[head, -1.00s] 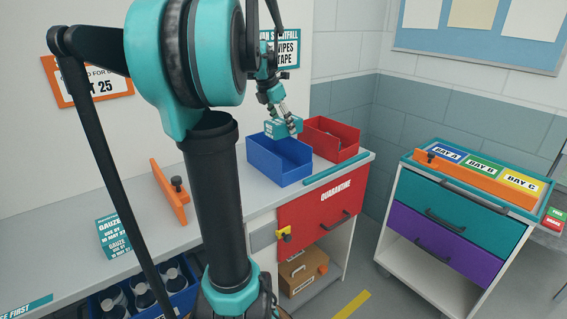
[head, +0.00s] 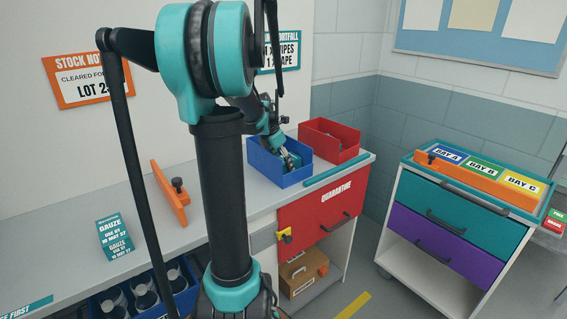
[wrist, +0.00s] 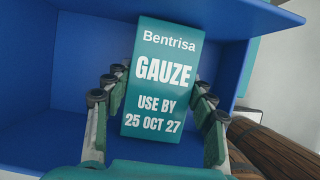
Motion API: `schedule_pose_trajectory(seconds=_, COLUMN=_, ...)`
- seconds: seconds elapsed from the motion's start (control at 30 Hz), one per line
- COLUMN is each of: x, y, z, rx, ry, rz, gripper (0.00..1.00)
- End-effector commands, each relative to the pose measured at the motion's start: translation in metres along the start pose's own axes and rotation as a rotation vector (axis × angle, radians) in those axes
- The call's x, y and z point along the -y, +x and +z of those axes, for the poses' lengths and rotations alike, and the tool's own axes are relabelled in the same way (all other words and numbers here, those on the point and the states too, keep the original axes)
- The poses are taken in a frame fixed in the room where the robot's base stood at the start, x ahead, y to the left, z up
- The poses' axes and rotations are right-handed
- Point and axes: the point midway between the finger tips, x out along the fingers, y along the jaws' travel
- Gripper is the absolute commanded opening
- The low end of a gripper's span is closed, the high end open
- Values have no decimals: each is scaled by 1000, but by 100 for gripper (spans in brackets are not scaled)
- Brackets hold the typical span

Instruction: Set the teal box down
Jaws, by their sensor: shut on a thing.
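The teal box (wrist: 163,75) is a gauze carton marked "Bentrisa GAUZE USE BY 25 OCT 27". It is between the fingers of my gripper (wrist: 158,112), which is shut on it, in the wrist view. The blue bin (wrist: 60,60) surrounds the box there. In the head view my gripper (head: 290,161) reaches down into the blue bin (head: 283,179) on the counter. The box is mostly hidden there by the bin and the gripper. I cannot tell whether the box touches the bin floor.
A red bin (head: 334,138) stands just behind and right of the blue bin. Another teal gauze carton (head: 114,238) and an orange bracket (head: 170,195) are on the counter (head: 150,227) at left. A cart (head: 450,220) with bay labels stands at right.

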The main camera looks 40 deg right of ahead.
Motion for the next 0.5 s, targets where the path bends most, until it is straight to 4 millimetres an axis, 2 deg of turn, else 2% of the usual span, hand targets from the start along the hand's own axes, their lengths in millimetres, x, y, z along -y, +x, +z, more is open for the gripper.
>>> schedule_pose_trajectory(seconds=0.3, x=0, y=2, z=-1, rx=0, ry=0, rz=0, gripper=22)
schedule_pose_trajectory(seconds=0.33, x=0, y=2, z=-1, rx=0, ry=0, rz=0, gripper=58)
schedule_pose_trajectory(seconds=0.5, x=0, y=2, z=-1, rx=0, ry=0, rz=0, gripper=76)
